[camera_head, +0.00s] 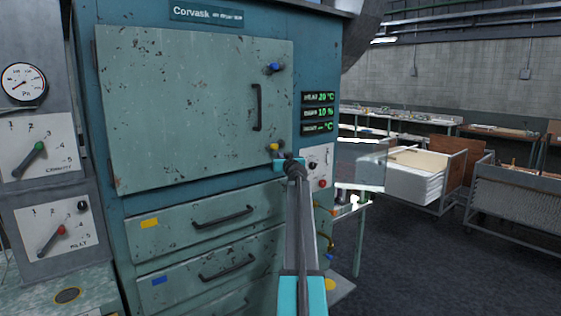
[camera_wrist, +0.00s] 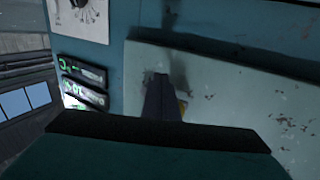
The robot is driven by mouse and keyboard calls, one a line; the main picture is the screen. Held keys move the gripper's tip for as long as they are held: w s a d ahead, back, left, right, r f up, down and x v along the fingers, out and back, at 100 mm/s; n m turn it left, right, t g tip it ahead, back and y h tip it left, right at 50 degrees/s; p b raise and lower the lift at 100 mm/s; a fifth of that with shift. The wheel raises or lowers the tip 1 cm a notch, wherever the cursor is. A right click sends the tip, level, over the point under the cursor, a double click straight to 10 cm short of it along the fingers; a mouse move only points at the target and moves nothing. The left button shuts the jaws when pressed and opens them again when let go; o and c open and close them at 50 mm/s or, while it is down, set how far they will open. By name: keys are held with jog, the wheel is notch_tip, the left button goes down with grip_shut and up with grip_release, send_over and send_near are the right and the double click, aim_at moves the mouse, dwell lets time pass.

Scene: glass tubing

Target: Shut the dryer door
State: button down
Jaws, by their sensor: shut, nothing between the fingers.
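The dryer is a worn teal cabinet labelled Corvask. Its pale green door (camera_head: 180,110) fills the upper front, with a dark vertical handle (camera_head: 257,107) on its right side. The door looks flush or nearly flush with the cabinet; a small gap cannot be ruled out.
Green displays (camera_head: 318,113) and a small control panel (camera_head: 317,168) are right of the door. Drawers with handles (camera_head: 222,217) lie below it. A gauge and dial panels (camera_head: 35,145) stand at left.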

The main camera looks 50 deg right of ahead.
jog(key=s+a+b, duration=0.2)
jog(key=s+b, duration=0.2)
jog(key=s, duration=0.6)
jog(key=shift+s+f, duration=0.15)
jog(key=shift+f, duration=0.1)
jog(key=shift+a+f, duration=0.1)
jog(key=shift+a, duration=0.05)
